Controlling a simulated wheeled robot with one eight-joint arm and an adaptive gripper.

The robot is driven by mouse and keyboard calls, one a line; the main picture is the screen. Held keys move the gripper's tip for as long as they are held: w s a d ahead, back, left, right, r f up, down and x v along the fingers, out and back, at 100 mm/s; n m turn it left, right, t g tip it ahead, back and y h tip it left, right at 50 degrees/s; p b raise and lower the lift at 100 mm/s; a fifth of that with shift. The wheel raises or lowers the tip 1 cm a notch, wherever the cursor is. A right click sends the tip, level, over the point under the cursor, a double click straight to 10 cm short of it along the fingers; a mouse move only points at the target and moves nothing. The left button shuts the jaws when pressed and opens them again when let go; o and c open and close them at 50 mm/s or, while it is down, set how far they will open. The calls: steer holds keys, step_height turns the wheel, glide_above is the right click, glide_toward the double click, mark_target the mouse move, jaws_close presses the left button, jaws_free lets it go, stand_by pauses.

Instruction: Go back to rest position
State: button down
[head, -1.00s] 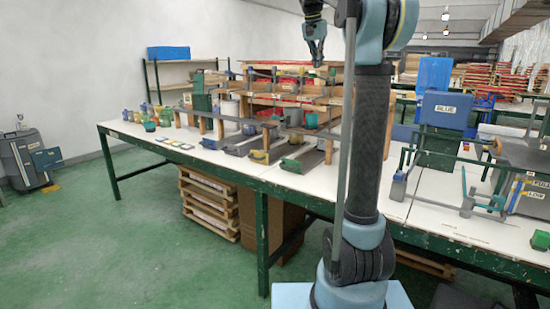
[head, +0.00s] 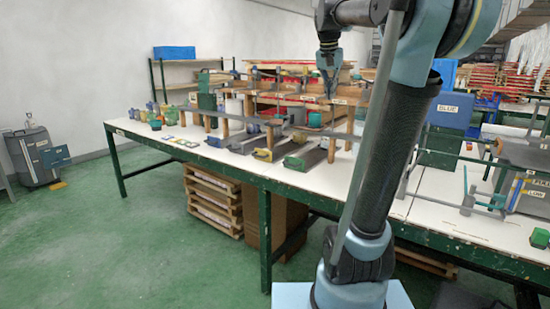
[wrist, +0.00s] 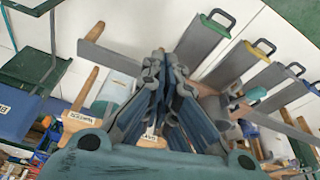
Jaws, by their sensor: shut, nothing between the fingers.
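My gripper (head: 330,84) hangs at the end of my raised arm in the head view, pointing down in front of the wooden racks behind the workbench (head: 232,160). It is shut and empty. In the wrist view its fingers (wrist: 162,62) come together at the middle, with the bench top and its tools beyond them. No object is in contact with the fingers in either view.
A blue box labelled BLUE (head: 449,111) stands at the right. A grey machine (head: 34,157) stands on the floor at far left. The green floor (head: 150,245) before the bench is clear.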

steer(key=s+f+n, duration=0.2)
steer(key=s+f, duration=1.3)
steer(key=f, duration=0.3)
steer(key=s+a+f+n+y, duration=0.1)
steer(key=s+f+n, duration=0.2)
steer(key=s+f, duration=1.2)
step_height(320, 180, down, 4)
steer(key=shift+r+g+y, duration=0.2)
steer(key=shift+g+y, duration=0.1)
steer(key=shift+w+a+f, duration=0.1)
steer(key=shift+w+f, duration=0.1)
steer(key=shift+w, duration=0.3)
